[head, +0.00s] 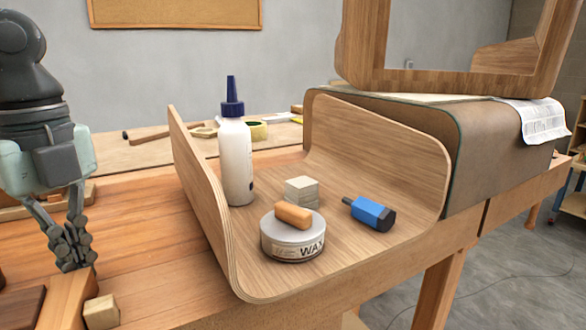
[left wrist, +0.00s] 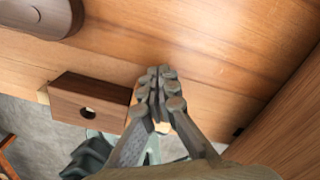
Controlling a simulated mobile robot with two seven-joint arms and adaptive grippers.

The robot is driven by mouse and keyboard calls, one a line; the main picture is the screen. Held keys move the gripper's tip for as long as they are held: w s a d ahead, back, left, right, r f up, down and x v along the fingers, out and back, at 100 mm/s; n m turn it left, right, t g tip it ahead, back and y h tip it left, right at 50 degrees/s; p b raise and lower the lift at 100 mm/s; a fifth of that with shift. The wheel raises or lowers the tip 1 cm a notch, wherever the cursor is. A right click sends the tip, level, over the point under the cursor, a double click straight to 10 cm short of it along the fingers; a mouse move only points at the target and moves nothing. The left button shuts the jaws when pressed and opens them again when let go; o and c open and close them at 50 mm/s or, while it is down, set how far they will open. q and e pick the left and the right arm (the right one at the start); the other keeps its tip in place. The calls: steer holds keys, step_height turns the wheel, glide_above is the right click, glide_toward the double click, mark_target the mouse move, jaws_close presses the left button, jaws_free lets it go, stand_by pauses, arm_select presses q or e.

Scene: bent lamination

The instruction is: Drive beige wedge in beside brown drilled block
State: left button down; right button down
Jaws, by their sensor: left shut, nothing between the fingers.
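My left gripper (head: 75,266) is shut and empty, pointing down over the front left of the bench in the head view. In the left wrist view its closed fingertips (left wrist: 157,72) are in the middle. The brown drilled block (left wrist: 88,98), with one dark hole, lies left of the fingers there; part of it shows at the bottom left of the head view (head: 20,307). A small beige piece (head: 101,312), which seems to be the wedge, is at the bench's front edge, below right of the gripper. Fingers partly hide a beige piece (left wrist: 172,125) in the wrist view.
A bent plywood shell (head: 345,150) stands to the right, holding a glue bottle (head: 235,160), wax tin (head: 292,245), beige blocks (head: 301,192) and a blue tool (head: 372,212). A dark rounded wooden object (left wrist: 40,15) is at the wrist view's upper left. Bare bench lies between gripper and shell.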

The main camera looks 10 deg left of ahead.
arm_select(q)
steer(key=shift+s+d+f, duration=0.1)
steer(key=shift+s+d, duration=0.05)
steer(key=shift+s, duration=0.2)
steer(key=shift+s+d+b, duration=0.15)
steer(key=shift+s+b, duration=0.1)
steer(key=shift+b, duration=0.45)
stand_by(3.6)
steer(key=shift+w, duration=0.15)
steer(key=shift+w+a, duration=0.35)
steer(key=shift+w, duration=0.15)
step_height(320, 180, up, 7)
steer(key=p, duration=0.4)
stand_by(0.5)
